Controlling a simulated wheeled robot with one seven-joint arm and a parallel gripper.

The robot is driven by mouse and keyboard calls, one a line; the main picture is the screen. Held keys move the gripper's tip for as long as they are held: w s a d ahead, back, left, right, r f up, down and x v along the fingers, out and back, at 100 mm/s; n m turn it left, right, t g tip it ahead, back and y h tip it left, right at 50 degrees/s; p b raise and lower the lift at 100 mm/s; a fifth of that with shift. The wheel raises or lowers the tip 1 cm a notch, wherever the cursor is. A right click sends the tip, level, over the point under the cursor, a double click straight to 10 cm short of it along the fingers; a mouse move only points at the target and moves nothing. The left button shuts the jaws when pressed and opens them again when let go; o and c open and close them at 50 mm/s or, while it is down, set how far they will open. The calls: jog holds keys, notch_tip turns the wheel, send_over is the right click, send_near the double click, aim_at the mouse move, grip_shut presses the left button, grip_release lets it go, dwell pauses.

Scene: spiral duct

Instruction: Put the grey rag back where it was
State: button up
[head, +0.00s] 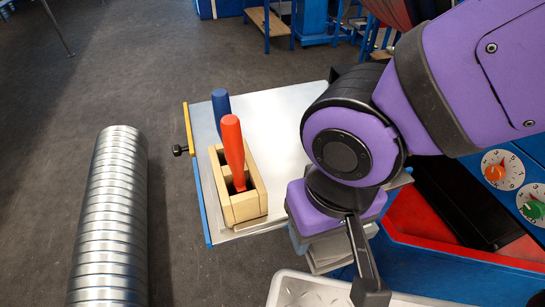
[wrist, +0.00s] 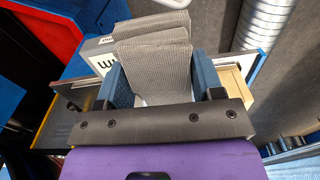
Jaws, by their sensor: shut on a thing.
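The grey rag (wrist: 152,62) hangs folded between the two blue fingers of my gripper (wrist: 160,78) in the wrist view. The fingers are shut on it, one on each side. In the head view the rag (head: 328,252) shows as pale grey folds just below my purple wrist, by the near right part of the metal-topped table (head: 275,130). My fingers are mostly hidden there by the wrist. I cannot tell whether the rag touches anything below it.
A wooden holder (head: 243,205) with a red-handled tool (head: 232,150) and a blue-handled tool (head: 220,105) stands on the table's left. A light grey tray (head: 285,288) is at the bottom. A spiral duct (head: 112,215) lies left. A control panel with knobs (head: 495,172) is right.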

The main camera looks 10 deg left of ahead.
jog(key=shift+f, duration=0.25)
send_over(288, 177)
jog(key=shift+s+d+f, duration=0.1)
jog(key=shift+s+f, duration=0.25)
jog(key=shift+f, duration=0.35)
jog(key=shift+w+f, duration=0.15)
jog(key=shift+f, duration=0.75)
jog(key=shift+w+f, duration=0.15)
jog(key=shift+f, duration=0.7)
jog(key=shift+f, duration=0.1)
jog(key=o, duration=0.6)
jog(key=shift+a, duration=0.2)
notch_tip(288, 177, up, 12)
jog(key=shift+r, duration=0.1)
